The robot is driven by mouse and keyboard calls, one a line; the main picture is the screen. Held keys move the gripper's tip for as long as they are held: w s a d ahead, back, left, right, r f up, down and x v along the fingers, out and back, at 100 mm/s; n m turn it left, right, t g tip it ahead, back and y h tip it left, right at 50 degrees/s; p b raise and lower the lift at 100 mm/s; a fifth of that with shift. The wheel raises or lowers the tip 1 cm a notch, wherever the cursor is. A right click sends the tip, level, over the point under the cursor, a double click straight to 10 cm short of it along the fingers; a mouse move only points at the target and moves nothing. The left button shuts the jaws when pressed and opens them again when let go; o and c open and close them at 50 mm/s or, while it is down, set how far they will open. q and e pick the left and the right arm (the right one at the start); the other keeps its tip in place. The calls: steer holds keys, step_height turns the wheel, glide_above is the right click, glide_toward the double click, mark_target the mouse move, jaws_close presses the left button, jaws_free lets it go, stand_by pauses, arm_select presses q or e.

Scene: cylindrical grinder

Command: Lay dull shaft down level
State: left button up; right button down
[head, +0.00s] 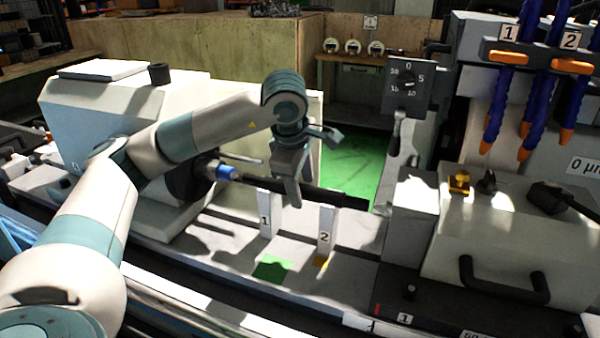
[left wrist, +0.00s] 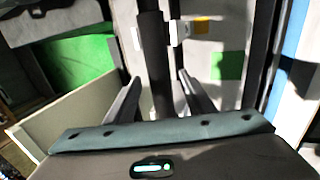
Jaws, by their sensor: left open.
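The dull shaft (head: 340,197) is a dark rod across the tops of two white rests, rest 1 (head: 265,220) and rest 2 (head: 325,237). It looks close to level, though perspective makes this hard to judge. My left gripper (head: 291,195) points down over the shaft between the rests, with its fingers apart. In the left wrist view the shaft (left wrist: 153,55) runs between the two open fingers of the left gripper (left wrist: 158,92), with gaps visible on both sides. The fingers hide part of the shaft in the head view. My right gripper is out of view.
The workhead with a blue-tipped spindle (head: 226,172) stands left of the shaft. A grey block (head: 410,222) and a white housing (head: 500,245) stand at the right. Blue coolant hoses (head: 505,95) hang above. Green (head: 272,268) and yellow patches lie below the rests.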

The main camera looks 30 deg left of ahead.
arm_select(q)
steer(key=shift+r, duration=0.4)
steer(key=b+v, duration=0.1)
steer(key=v, duration=1.6)
steer(key=shift+s, duration=0.25)
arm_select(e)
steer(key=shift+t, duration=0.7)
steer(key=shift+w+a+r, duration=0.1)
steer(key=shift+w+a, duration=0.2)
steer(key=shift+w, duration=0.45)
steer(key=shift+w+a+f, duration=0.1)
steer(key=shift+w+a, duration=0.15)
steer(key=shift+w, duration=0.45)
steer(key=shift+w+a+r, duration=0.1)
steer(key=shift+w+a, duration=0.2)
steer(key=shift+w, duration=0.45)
